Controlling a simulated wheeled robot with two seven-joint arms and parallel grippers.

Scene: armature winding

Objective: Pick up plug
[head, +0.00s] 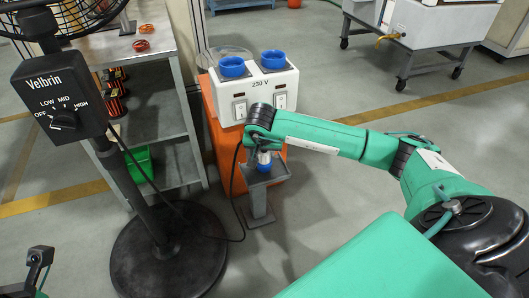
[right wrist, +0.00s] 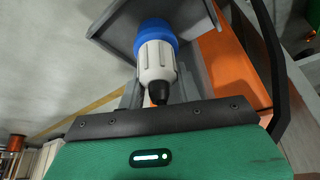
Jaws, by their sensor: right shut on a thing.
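The plug has a blue front, a white ribbed body and a black cable end. It shows large in the right wrist view (right wrist: 158,62) and small in the head view (head: 264,160), just below my right gripper (head: 263,147). Its blue end points down at the grey stand (head: 259,195); I cannot tell whether it touches it. My right gripper is shut on the plug, with grey fingers at both sides of its body in the right wrist view.
A white 230 V socket box (head: 257,88) with two blue sockets stands on an orange cabinet (head: 217,132) behind my gripper. A black cable (head: 233,178) runs near the stand to the black fan stand (head: 168,255). A grey shelf (head: 160,110) stands left.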

